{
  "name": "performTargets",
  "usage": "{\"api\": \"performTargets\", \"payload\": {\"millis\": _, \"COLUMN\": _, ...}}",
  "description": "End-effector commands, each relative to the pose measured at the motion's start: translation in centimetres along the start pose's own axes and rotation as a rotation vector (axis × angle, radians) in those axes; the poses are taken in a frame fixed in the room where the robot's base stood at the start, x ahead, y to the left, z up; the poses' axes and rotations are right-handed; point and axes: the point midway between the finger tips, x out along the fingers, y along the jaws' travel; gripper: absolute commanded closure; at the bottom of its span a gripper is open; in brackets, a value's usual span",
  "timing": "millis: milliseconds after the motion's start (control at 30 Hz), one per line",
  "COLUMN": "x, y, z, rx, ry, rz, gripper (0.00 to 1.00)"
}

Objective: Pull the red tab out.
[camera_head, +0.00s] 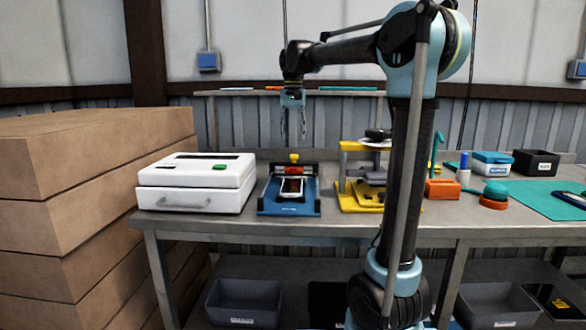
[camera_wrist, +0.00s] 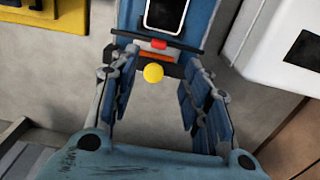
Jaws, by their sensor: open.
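A small red tab (camera_wrist: 159,43) shows in the wrist view at the end of a phone (camera_wrist: 166,12) that lies on a blue fixture (camera_wrist: 208,15). A yellow ball (camera_wrist: 153,73) is close to the tab. In the head view the blue fixture (camera_head: 272,207), with the phone (camera_head: 291,187) and yellow ball (camera_head: 294,157), stands on the bench; the tab cannot be made out surely there. My gripper (camera_head: 293,132) hangs fingers down above the back of the fixture. In the wrist view my gripper (camera_wrist: 158,75) is open and empty, its fingers on either side of the ball.
A white case (camera_head: 194,183) stands left of the fixture, and a yellow fixture (camera_head: 358,195) stands to its right. A shelf (camera_head: 225,93) runs behind the bench. Stacked cartons (camera_head: 95,180) are at the left. An orange block (camera_head: 442,190) and small containers stand farther right.

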Motion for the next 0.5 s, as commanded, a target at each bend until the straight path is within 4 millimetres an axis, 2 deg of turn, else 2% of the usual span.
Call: {"api": "performTargets", "payload": {"millis": 500, "x": 8.9, "y": 0.2, "z": -0.1, "rx": 0.003, "ry": 0.0, "rz": 0.0, "gripper": 0.57}}
